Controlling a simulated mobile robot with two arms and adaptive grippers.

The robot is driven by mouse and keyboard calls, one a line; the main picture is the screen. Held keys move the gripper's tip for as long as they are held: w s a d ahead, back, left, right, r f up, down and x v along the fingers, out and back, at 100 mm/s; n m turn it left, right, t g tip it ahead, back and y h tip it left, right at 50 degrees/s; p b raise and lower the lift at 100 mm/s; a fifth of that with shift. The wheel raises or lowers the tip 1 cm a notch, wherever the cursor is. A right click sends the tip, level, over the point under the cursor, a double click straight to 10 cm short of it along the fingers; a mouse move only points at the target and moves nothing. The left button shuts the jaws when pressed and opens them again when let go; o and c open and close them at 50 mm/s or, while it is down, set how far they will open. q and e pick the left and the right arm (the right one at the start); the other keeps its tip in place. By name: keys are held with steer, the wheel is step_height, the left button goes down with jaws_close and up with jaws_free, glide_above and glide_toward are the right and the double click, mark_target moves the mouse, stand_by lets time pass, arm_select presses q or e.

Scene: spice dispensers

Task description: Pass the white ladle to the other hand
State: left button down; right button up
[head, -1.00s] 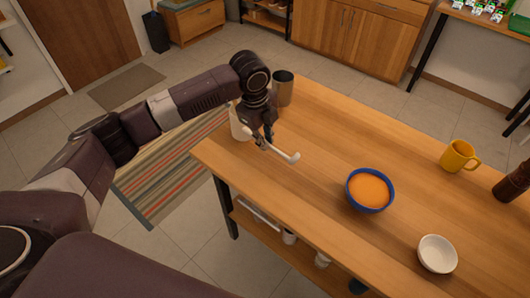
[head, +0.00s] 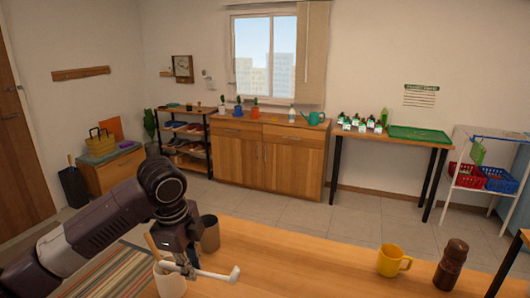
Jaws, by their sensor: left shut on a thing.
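The white ladle (head: 220,275) shows at the lower left of the head view, its end pointing right above the wooden table. My left gripper (head: 188,266) is shut on the ladle's handle, close to a white container (head: 170,284) on the table. The gripper partly hides the container. My right gripper is not in view.
A dark cup (head: 210,234) stands just behind my left gripper. A yellow mug (head: 391,260) and a dark brown grinder (head: 451,266) stand on the table (head: 310,258) at the right. The tabletop between ladle and mug is clear.

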arm_select(q)
steer(key=s+f+n+g+y, duration=0.2)
steer(key=s+f+n, duration=0.1)
steer(key=s+n, duration=1.7)
steer(key=shift+a+f+y, duration=0.15)
steer(key=shift+a+y, duration=0.15)
steer(key=shift+a, duration=0.05)
steer(key=shift+d, duration=0.1)
steer(key=w+d+r+m, duration=0.4)
steer(key=d+r, duration=0.1)
steer(key=d, duration=0.3)
steer(key=w+d+r+m+t, duration=0.1)
steer(key=w+d+r+m, duration=0.3)
steer(key=d, duration=0.3)
steer(key=shift+d+r+m, duration=0.3)
steer(key=shift+d+r, duration=0.1)
steer(key=shift+r, duration=0.15)
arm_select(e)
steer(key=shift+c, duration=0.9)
